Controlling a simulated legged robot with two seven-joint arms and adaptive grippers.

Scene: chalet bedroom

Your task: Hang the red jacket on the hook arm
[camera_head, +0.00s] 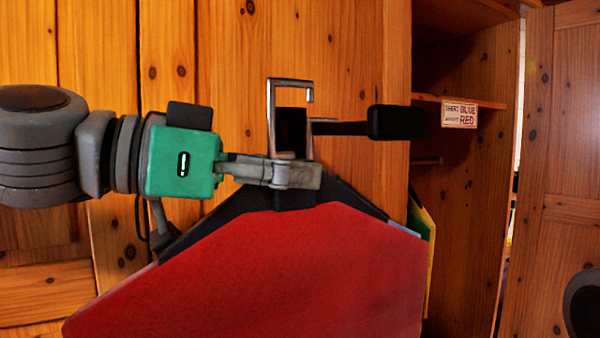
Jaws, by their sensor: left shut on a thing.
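The red jacket (260,275) hangs on a black hanger (345,200) in the lower middle of the head view; its lower part is cut off. My left gripper (300,176) comes in from the left and is shut on the hanger's neck, just above the jacket's collar. The hanger's square metal hook (271,115) rises above the gripper, its open side to the right. A black hook arm (345,129) with a thick end reaches right at the height of the hook's lower half. I cannot tell whether they touch. My right gripper is not in view.
A wooden plank wall (220,60) stands behind. To the right is an open wooden cupboard with a shelf and a small sign (459,114) reading BLUE and RED. Green and yellow items (423,235) show beside the jacket. A wooden door (560,150) stands at far right.

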